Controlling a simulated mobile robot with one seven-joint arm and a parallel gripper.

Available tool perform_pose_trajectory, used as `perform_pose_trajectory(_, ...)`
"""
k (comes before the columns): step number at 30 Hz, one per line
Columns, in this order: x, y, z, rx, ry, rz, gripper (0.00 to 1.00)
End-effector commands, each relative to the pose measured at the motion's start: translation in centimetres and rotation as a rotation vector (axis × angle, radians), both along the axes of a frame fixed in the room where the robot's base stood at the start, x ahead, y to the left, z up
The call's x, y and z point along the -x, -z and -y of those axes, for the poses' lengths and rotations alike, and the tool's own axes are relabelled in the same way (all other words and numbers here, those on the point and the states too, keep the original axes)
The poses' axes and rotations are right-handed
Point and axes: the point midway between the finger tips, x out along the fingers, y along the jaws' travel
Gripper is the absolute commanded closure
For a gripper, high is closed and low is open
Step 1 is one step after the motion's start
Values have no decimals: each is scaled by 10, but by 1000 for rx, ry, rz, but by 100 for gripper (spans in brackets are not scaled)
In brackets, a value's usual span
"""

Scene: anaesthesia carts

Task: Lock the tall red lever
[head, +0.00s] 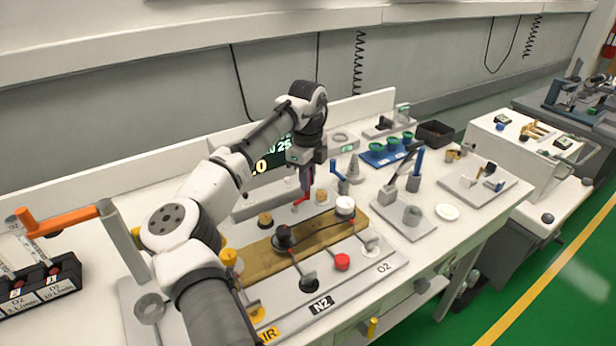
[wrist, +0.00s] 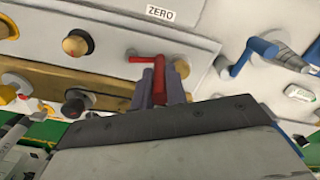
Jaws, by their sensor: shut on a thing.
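The red lever (wrist: 146,59) shows in the wrist view as a bent red bar on a grey panel, with one arm running toward my fingers. In the head view, a small red part of it (head: 299,202) shows below my gripper (head: 306,180). In the wrist view my gripper (wrist: 164,82) is shut on the red lever, with a grey finger on each side of its end. The gripped end is partly hidden by the fingers, and I cannot tell whether the lever is locked.
A blue lever (wrist: 244,57) stands to the right of the red one. A tan knob (wrist: 77,44) is to the left, and a ZERO label (wrist: 160,13) lies above. A white knob (head: 345,206) and a red knob (head: 342,262) stand nearby on the bench.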

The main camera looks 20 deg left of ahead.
Motion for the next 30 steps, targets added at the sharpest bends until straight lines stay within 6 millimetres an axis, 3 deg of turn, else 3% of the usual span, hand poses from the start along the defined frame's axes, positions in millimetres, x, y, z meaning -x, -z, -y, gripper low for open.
perform_pose_trajectory(8,-3,-3,-7,6,-180,-3,100)
perform_pose_trajectory(30,1,-2,-39,1,-881,-4,100)
